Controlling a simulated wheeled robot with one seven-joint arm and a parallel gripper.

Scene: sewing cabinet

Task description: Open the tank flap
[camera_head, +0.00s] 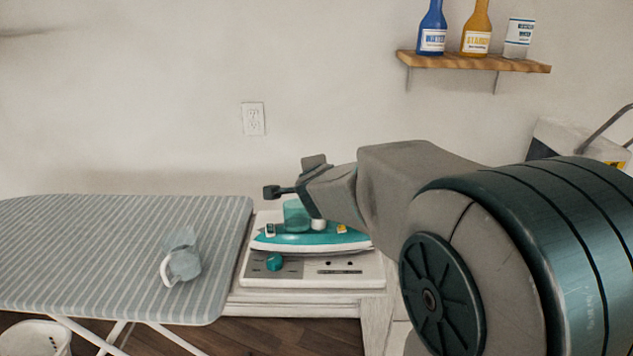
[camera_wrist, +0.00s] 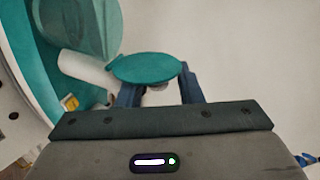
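The teal and white iron (camera_head: 305,238) lies on the white base unit (camera_head: 325,273), with its clear teal tank (camera_head: 295,214) partly behind my gripper. In the wrist view the teal iron body (camera_wrist: 25,50) and clear tank (camera_wrist: 80,25) fill the upper left. A teal oval piece (camera_wrist: 145,68), possibly the tank flap, shows beside a white cylindrical part (camera_wrist: 85,70). My gripper (camera_head: 292,177) is above the iron with its fingers apart. In the wrist view my gripper (camera_wrist: 160,90) has its fingertips close to the oval piece, partly hidden by it; contact cannot be told.
A striped ironing board (camera_head: 100,240) with a clear jug (camera_head: 183,257) stands at the left. A shelf (camera_head: 475,62) with bottles is on the wall at the upper right. A white bin (camera_head: 35,340) is on the floor. The space above the board is clear.

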